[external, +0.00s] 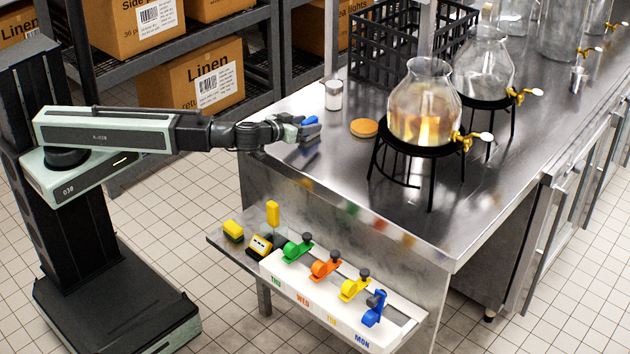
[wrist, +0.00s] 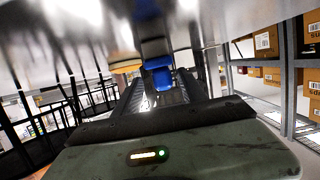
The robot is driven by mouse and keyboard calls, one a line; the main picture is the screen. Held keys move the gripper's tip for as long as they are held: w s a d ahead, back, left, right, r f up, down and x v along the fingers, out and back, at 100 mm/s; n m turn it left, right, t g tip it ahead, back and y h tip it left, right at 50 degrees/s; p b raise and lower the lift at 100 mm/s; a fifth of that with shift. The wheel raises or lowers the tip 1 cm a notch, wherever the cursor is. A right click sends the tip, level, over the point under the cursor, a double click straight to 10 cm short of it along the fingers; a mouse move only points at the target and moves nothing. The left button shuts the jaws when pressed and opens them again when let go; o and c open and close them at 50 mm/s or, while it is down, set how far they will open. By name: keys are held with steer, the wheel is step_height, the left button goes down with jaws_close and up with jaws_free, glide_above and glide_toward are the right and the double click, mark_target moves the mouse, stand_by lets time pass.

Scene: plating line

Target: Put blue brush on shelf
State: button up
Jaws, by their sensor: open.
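A blue object, likely the blue brush (external: 309,121), shows at the tip of my gripper (external: 306,131), just above the left corner of the steel table (external: 340,185). In the wrist view the blue brush (wrist: 157,74) is between the two dark fingers of my gripper (wrist: 160,84), near their tips. The fingers are apart; I cannot tell whether either one touches the brush, or whether it rests on the table. A low side shelf (external: 222,240) sticks out from the table's end, below my gripper.
A white rack (external: 300,290) of coloured tape dispensers, yellow blocks (external: 233,230) and a small timer-like item (external: 259,246) occupy the side shelf. A small jar (external: 333,95), an orange disc (external: 364,128) and a glass dispenser (external: 425,105) on a black stand are right of my gripper. Boxed racks stand behind.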

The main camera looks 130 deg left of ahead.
mark_target(316, 119)
steer(key=b+x, duration=0.1)
steer(key=x, duration=0.4)
steer(key=shift+s+a+r, duration=0.1)
steer(key=shift+s+r, duration=0.05)
steer(key=shift+s, duration=0.05)
jaws_close()
steer(key=shift+r, duration=0.15)
step_height(316, 119, up, 10)
steer(key=p, duration=1)
